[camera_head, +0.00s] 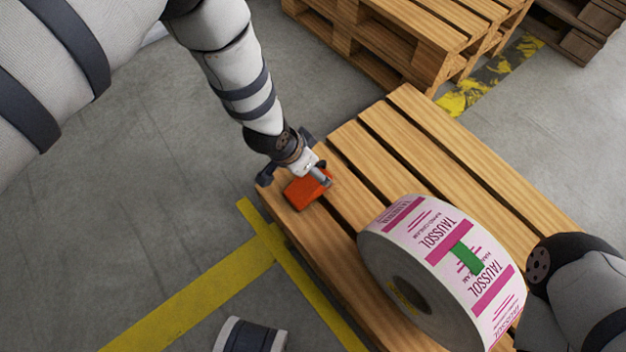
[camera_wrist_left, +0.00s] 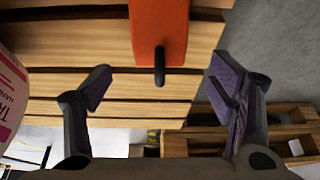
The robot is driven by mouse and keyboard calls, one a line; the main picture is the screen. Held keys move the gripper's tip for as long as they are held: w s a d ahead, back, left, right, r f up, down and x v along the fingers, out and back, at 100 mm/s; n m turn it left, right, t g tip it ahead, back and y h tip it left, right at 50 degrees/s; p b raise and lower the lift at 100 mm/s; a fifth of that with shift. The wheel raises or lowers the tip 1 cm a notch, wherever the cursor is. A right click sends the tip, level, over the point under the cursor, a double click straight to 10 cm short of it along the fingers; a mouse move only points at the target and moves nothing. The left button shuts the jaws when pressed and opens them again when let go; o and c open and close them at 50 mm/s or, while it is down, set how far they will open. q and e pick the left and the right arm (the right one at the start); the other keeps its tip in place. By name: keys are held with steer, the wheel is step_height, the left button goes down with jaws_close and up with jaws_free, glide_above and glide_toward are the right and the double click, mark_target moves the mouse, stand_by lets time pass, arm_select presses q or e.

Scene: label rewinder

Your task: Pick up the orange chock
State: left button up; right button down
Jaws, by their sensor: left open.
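The orange chock (camera_head: 304,191) lies on the wooden pallet near its left corner. In the left wrist view the chock (camera_wrist_left: 158,30) is at the top centre, with a short dark peg or handle pointing down from it. My left gripper (camera_head: 297,167) is at the chock's far side in the head view, and its body partly covers that end. In the left wrist view my left gripper (camera_wrist_left: 160,92) is open, its fingers spread wide to either side of the peg. The chock and peg appear clear of both fingers. My right gripper is out of sight.
A large label roll (camera_head: 440,262) with pink print and a green tab lies on the pallet (camera_head: 440,140), right of the chock. My right forearm is beside it. Another pallet stack (camera_head: 400,45) stands behind. Yellow floor lines (camera_head: 200,290) run at left.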

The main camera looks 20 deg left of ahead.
mark_target(308, 182)
arm_select(q)
steer(key=shift+b+x, duration=0.3)
steer(key=shift+x, duration=0.8)
steer(key=b+x, duration=0.2)
steer(key=x, duration=0.2)
steer(key=shift+s+f+b, duration=0.2)
steer(key=shift+f+b, duration=0.15)
steer(key=shift+b, duration=0.05)
steer(key=shift+w+f, duration=0.15)
steer(key=shift+f, duration=0.05)
steer(key=shift+r, duration=0.25)
steer(key=shift+c, duration=0.6)
steer(key=c, duration=1.4)
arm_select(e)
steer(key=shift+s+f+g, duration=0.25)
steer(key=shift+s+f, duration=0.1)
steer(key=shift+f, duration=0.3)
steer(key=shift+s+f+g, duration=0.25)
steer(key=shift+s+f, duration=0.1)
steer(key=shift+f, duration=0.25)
